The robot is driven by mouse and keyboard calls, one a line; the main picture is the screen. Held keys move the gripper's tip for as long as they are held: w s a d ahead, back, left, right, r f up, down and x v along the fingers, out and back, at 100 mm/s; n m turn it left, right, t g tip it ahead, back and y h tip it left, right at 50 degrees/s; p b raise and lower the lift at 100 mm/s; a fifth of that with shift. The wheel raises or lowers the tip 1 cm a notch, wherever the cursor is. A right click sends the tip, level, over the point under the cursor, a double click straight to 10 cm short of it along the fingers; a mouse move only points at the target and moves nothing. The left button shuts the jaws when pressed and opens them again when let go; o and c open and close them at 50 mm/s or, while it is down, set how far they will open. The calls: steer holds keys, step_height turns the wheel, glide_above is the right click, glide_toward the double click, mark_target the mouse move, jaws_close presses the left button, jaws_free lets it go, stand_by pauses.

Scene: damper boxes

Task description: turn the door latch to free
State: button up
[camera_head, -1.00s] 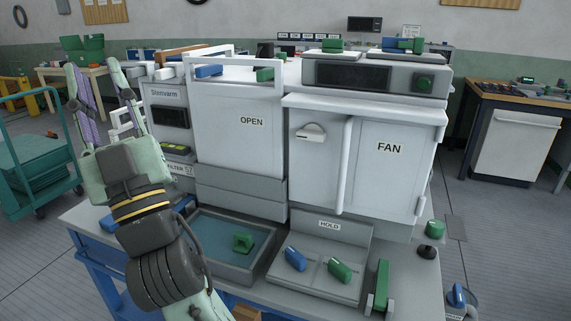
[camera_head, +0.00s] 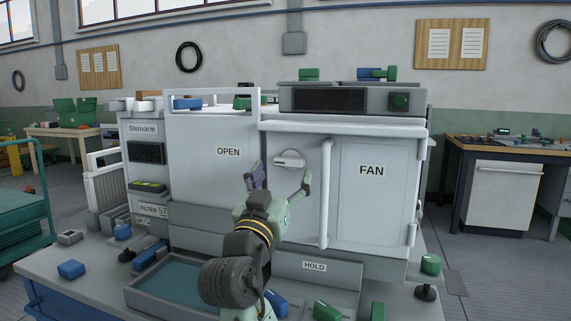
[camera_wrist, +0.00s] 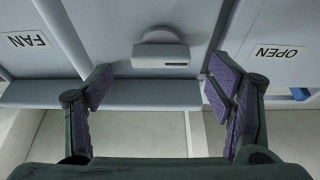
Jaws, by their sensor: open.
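The door latch (camera_head: 290,159) is a small pale knob with a flat bar, mounted on the white cabinet front between the OPEN panel and the FAN door (camera_head: 371,190). Its bar lies about level. In the wrist view the latch (camera_wrist: 160,58) sits near the top middle, between and beyond my fingers. My gripper (camera_head: 280,180) is open in front of the cabinet, just below the latch. In the wrist view my gripper (camera_wrist: 158,90) shows two spread fingers with purple pads and nothing between them. The fingers appear apart from the latch.
A vertical white handle (camera_head: 326,192) stands right of the latch. The OPEN panel (camera_head: 215,165) is to the left. Below are a blue-lined tray (camera_head: 185,278) and a HOLD stand (camera_head: 315,266) with blue and green pieces. Green and blue blocks lie on top of the cabinet.

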mark_target(288, 164)
steer(key=shift+x, duration=1.95)
steer(key=shift+c, duration=0.4)
steer(key=shift+p, duration=0.3)
steer(key=c, duration=1.1)
